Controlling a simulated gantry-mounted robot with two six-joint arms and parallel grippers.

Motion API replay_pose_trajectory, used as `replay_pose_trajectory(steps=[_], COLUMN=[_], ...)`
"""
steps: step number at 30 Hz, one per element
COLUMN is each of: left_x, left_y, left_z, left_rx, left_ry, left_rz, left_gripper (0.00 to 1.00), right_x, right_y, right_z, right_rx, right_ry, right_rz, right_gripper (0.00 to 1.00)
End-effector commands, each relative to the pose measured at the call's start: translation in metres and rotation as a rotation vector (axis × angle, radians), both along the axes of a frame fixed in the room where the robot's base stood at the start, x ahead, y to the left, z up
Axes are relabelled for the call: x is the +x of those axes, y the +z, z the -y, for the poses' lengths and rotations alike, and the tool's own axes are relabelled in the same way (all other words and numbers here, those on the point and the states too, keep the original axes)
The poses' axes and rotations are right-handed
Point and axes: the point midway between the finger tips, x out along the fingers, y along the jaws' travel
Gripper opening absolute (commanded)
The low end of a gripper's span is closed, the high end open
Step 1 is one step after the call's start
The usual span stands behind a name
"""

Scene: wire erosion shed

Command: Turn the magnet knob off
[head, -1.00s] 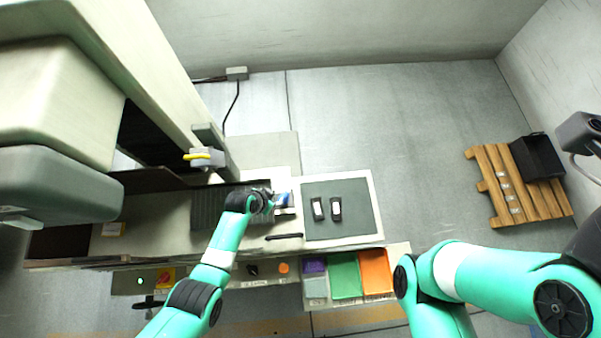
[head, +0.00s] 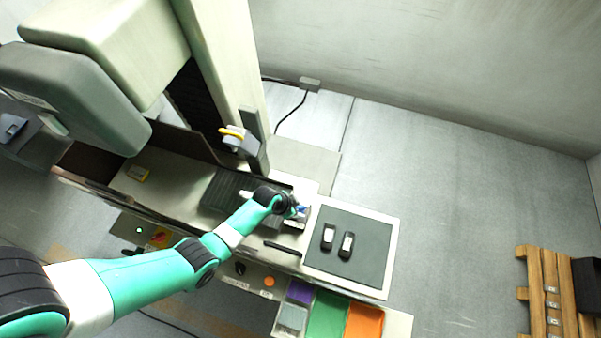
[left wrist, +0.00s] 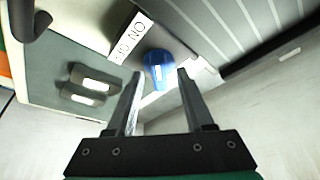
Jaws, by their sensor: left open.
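The blue magnet knob (left wrist: 158,64) shows in the left wrist view beside a white label (left wrist: 131,38) that reads ON and, less clearly, OFF. A small white mark is on the knob; I cannot tell which word it points to. In the head view the knob is a small blue spot (head: 302,210), partly hidden by my gripper. My left gripper (left wrist: 160,76) is open, with a finger on each side of the knob in the wrist view; contact is not clear. It also shows at the chuck in the head view (head: 299,209). My right gripper is out of view.
A dark ribbed plate (head: 228,187) lies left of the gripper. A black bar handle (head: 283,249) lies in front. A grey mat (head: 368,225) with two small dark items is at the right, with coloured bins (head: 328,313) below. The machine column (head: 232,70) stands behind.

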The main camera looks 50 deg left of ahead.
Motion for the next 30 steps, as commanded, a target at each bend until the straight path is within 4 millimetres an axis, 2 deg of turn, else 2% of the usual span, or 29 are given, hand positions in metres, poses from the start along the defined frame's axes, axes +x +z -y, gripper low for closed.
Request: replay_pose_trajectory(steps=[6,15,30], left_x=[0.0001,0.0001,-0.0005], left_y=[0.0007,0.0007,0.0006], left_z=[0.0,0.0001,0.0007], left_rx=[0.0,0.0,0.001], left_ry=[0.0,0.0,0.036], left_rz=[0.0,0.0,-0.002], left_gripper=[0.53,0.0,0.0], right_x=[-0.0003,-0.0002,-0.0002], right_y=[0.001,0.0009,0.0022], right_z=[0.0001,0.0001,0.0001], right_rx=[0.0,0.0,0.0], right_ry=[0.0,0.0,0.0], right_rz=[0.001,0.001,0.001], right_gripper=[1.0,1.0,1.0])
